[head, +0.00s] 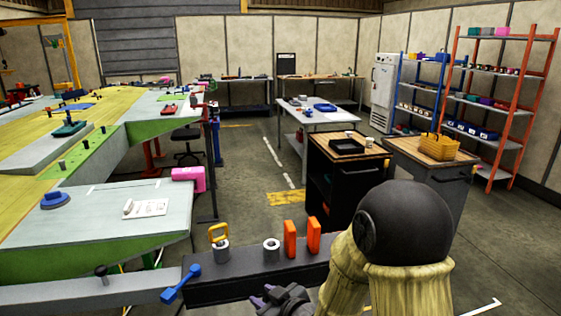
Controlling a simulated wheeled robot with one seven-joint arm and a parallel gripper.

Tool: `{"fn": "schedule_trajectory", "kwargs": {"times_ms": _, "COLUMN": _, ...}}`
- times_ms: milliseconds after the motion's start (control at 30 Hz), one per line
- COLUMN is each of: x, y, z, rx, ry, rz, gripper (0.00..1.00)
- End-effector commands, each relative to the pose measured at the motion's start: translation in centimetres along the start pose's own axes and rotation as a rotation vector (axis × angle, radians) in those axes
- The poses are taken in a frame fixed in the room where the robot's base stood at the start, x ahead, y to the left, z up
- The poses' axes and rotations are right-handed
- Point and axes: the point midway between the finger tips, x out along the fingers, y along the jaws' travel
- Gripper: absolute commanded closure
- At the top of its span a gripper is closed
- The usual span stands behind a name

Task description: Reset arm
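My arm shows at the lower right, with a dark rounded joint and a ribbed tan sleeve. My gripper (278,299) is low in the picture, a dark grey piece at the bottom edge, left of the sleeve. It is partly cut off by the frame, and its fingers are too small and dark to tell whether they are open or shut. I see nothing clearly held in it. It is just in front of a dark ledge (235,290).
A black cabinet (325,192) and grey cabinet (432,181) stand beyond; open floor lies between.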

Motion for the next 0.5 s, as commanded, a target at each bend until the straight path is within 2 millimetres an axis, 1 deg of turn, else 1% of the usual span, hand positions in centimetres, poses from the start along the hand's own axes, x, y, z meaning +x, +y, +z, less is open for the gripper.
{"fn": "schedule_trajectory", "kwargs": {"times_ms": 33, "x": -0.8, "y": 1.1, "z": 0.3, "rx": 0.01, "ry": -0.052, "rz": 0.036, "gripper": 0.67}}
{"fn": "schedule_trajectory", "kwargs": {"times_ms": 100, "x": -2.0, "y": 2.7, "z": 1.2, "rx": 0.034, "ry": -0.139, "rz": 0.089, "gripper": 0.67}}
{"fn": "schedule_trajectory", "kwargs": {"times_ms": 167, "x": -3.3, "y": 3.8, "z": 2.1, "rx": 0.061, "ry": -0.215, "rz": 0.133, "gripper": 0.67}}
{"fn": "schedule_trajectory", "kwargs": {"times_ms": 267, "x": -5.7, "y": 5.4, "z": 3.5, "rx": 0.119, "ry": -0.339, "rz": 0.2, "gripper": 0.67}}
{"fn": "schedule_trajectory", "kwargs": {"times_ms": 300, "x": -6.7, "y": 5.9, "z": 4.0, "rx": 0.147, "ry": -0.387, "rz": 0.227, "gripper": 0.67}}
{"fn": "schedule_trajectory", "kwargs": {"times_ms": 367, "x": -8.4, "y": 6.5, "z": 4.7, "rx": 0.191, "ry": -0.457, "rz": 0.263, "gripper": 0.67}}
{"fn": "schedule_trajectory", "kwargs": {"times_ms": 500, "x": -12.6, "y": 7.2, "z": 6.3, "rx": 0.312, "ry": -0.613, "rz": 0.335, "gripper": 0.67}}
